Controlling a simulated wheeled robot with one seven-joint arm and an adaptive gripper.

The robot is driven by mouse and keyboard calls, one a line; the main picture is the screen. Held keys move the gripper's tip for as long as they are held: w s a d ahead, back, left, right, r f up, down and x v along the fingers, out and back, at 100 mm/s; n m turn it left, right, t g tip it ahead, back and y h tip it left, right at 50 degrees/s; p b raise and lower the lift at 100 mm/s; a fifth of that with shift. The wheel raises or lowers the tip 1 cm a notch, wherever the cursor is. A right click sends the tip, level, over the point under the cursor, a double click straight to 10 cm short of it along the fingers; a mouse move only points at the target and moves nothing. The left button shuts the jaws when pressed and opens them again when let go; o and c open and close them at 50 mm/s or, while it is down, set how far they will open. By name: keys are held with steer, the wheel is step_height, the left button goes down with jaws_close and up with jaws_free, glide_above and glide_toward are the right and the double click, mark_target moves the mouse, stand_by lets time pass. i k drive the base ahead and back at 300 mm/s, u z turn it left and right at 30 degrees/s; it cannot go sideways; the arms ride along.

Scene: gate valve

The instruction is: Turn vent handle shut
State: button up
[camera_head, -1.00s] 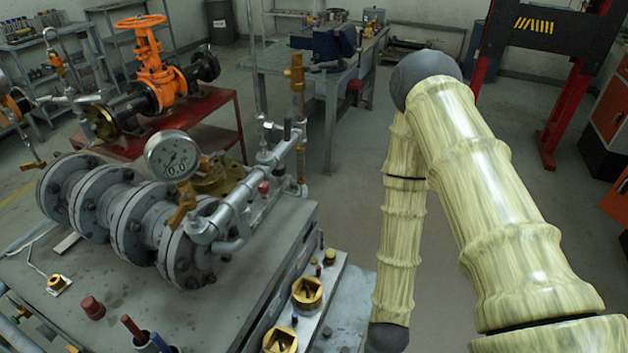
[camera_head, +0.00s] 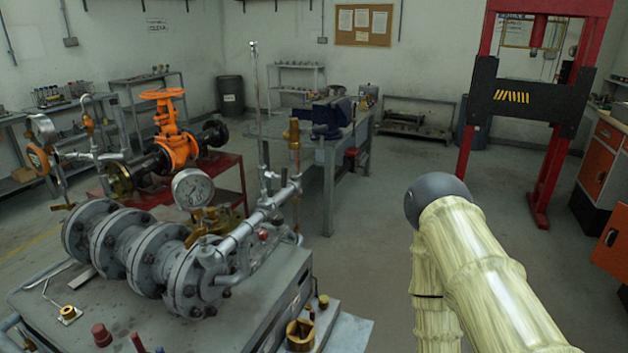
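A grey flanged pipe assembly (camera_head: 150,255) lies on the metal bench at left. A round pressure gauge (camera_head: 192,188) stands above it. A small yellow lever (camera_head: 196,236) shows below the gauge, beside the silver side pipe (camera_head: 240,235). My arm, in a pale ribbed cover, is at right, apart from the valve assembly. My gripper is outside the picture.
An orange gate valve (camera_head: 168,125) stands on a red table behind. A red press frame (camera_head: 545,160) stands at back right. The middle floor is clear.

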mark_target(284, 178)
steer(key=z, duration=0.95)
steer(key=i, duration=0.5)
steer(key=u, duration=1.25)
